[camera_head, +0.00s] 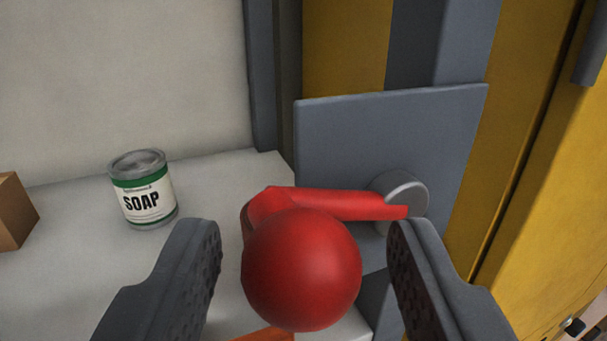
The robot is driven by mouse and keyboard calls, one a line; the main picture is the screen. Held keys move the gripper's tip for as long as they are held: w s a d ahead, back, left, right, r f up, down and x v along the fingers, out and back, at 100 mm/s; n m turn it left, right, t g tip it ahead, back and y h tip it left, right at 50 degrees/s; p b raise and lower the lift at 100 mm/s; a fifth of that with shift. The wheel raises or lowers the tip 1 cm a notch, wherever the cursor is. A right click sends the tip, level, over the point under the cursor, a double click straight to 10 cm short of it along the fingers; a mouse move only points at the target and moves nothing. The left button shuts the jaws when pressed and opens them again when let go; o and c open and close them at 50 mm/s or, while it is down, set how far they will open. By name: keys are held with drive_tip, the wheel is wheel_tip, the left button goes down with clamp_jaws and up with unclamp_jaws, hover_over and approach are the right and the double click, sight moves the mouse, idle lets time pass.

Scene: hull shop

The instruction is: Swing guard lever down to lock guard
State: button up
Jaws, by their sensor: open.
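The guard lever (335,203) is a red bar running left from a round grey pivot (402,192) on a blue-grey plate (340,140). It bends at its left end toward me and ends in a large red ball knob (302,270). The lever lies roughly level in the picture. My gripper (303,245) is open, with one dark finger on each side of the ball. A gap shows between the ball and each finger, wider on the right. The ball hides part of the lever's bent end.
A soap can (143,188) stands on a pale shelf (80,270) at left, with a brown box (14,212) at the far left edge. Yellow and grey panels (540,150) rise behind and right of the plate. An orange piece (265,335) shows at the bottom edge.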

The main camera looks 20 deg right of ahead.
drive_tip(key=shift+w+d, duration=0.3)
drive_tip(key=shift+w, duration=0.35)
clamp_jaws()
